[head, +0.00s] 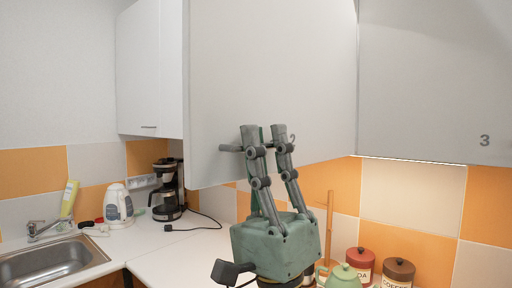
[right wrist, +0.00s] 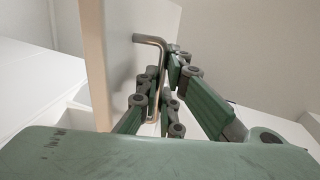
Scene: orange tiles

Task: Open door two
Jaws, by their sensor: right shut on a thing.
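Door two (head: 270,70) is a plain pale grey upper cabinet door, marked with a small "2" partly behind my fingers. It appears ajar, its left edge standing out toward me and its right side by door three. My right gripper (head: 264,135) is at its lower part, shut on the thin metal handle (head: 230,148). In the right wrist view the bent handle (right wrist: 150,39) runs between the fingers of the gripper (right wrist: 160,90), beside the door's edge (right wrist: 97,65). Most of the handle is hidden by the fingers. My left gripper is not in view.
Door three (head: 435,80) adjoins on the right. Another white cabinet (head: 150,65) hangs at the left. Below are a sink (head: 55,262), a kettle (head: 118,205), a coffee maker (head: 167,190), a red canister (head: 360,264), a brown canister (head: 398,272) and a green teapot (head: 343,277).

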